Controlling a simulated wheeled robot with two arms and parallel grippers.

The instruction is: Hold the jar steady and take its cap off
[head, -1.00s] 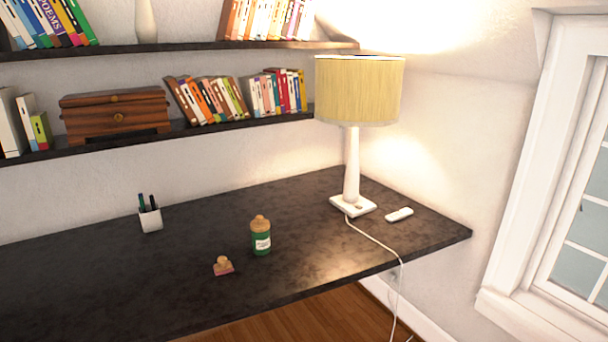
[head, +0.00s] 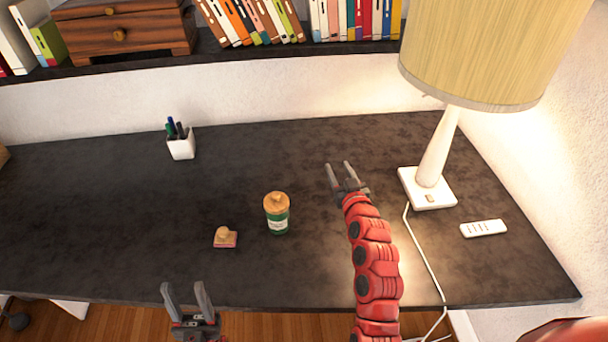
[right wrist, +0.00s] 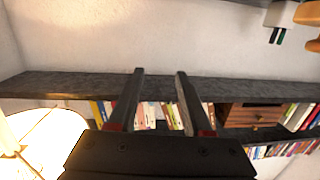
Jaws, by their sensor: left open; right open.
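The jar (head: 278,222) is green with a pale label and stands upright on the dark desk. Its tan, knobbed cap (head: 277,201) sits on top. My left gripper (head: 186,288) is open and empty at the desk's front edge, in front and to the left of the jar. My right gripper (head: 340,167) is open and empty over the desk, to the right of the jar and further back. The right wrist view shows its two fingers (right wrist: 157,75) apart with nothing between them, and the jar cannot be made out clearly there.
A small stamp (head: 225,238) lies left of the jar. A white pen cup (head: 181,147) stands at the back left. A lamp (head: 430,190) with a trailing cord and a white remote (head: 484,228) are at the right.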

